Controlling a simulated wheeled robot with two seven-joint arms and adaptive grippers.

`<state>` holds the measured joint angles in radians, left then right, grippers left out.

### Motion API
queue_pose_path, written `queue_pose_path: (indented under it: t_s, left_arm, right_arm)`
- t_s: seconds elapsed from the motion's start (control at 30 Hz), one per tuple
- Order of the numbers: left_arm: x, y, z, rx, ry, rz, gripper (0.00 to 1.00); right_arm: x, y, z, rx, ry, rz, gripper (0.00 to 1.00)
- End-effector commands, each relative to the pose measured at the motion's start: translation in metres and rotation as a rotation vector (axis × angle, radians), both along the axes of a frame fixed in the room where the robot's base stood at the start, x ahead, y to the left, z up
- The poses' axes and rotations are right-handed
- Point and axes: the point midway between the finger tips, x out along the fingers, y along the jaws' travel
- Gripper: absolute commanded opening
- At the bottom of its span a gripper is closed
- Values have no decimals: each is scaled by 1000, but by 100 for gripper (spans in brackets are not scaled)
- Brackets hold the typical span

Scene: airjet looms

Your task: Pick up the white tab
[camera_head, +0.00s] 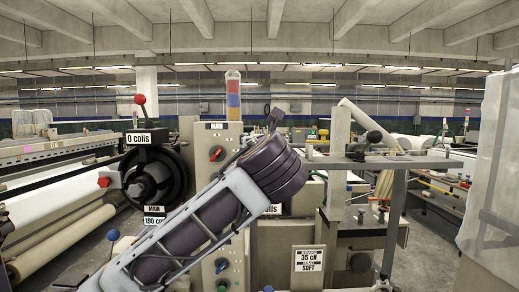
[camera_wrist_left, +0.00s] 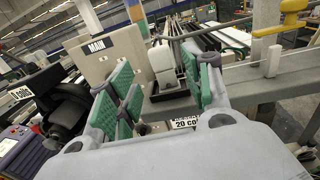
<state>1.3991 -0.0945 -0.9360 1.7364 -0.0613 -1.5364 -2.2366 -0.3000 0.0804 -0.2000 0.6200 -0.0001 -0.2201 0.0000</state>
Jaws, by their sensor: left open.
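A pale whitish block (camera_wrist_left: 163,62), which looks like the white tab, stands upright in a black holder (camera_wrist_left: 170,102) in the left wrist view. I cannot make the tab out in the head view, where my left arm covers part of the machine. My left gripper (camera_wrist_left: 163,85) is open. Its green-padded fingers stand on either side of the block in the picture, with nothing visibly held. I cannot tell how far the fingertips are from it. In the head view my left gripper (camera_head: 262,128) reaches up in front of the loom controls. My right gripper is not in view.
A panel marked MAIN (camera_head: 216,150) with a knob stands behind my arm. A black wheel (camera_head: 152,178) with a red-topped lever is to its left. A grey rail (camera_head: 375,162) runs to the right, and a pale sheet (camera_head: 490,175) hangs at the far right.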

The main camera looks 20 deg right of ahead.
Motion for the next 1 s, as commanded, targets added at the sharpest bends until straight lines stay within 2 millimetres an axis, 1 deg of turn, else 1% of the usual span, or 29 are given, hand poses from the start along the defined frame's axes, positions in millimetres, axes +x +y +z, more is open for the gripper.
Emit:
queue_pose_path:
  t_s: [0.03, 0.17, 0.5, 0.63, 0.77, 1.0]
  left_arm:
    - [4, -1, 1, 0, 1, 0, 50]
    - [9, -2, 0, 0, 0, -1, 50]
    - [9, -2, 0, 0, 0, -1, 50]
    - [13, -3, 0, 0, 1, -1, 50]
    - [21, -6, 2, -1, 2, -1, 50]
    - [44, -12, 4, -1, 2, 0, 50]
  right_arm:
    - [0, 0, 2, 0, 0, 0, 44]
    - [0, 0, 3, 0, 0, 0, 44]
    - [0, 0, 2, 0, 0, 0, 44]
    - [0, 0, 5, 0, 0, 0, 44]
    - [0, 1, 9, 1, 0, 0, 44]
    - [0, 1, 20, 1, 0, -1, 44]
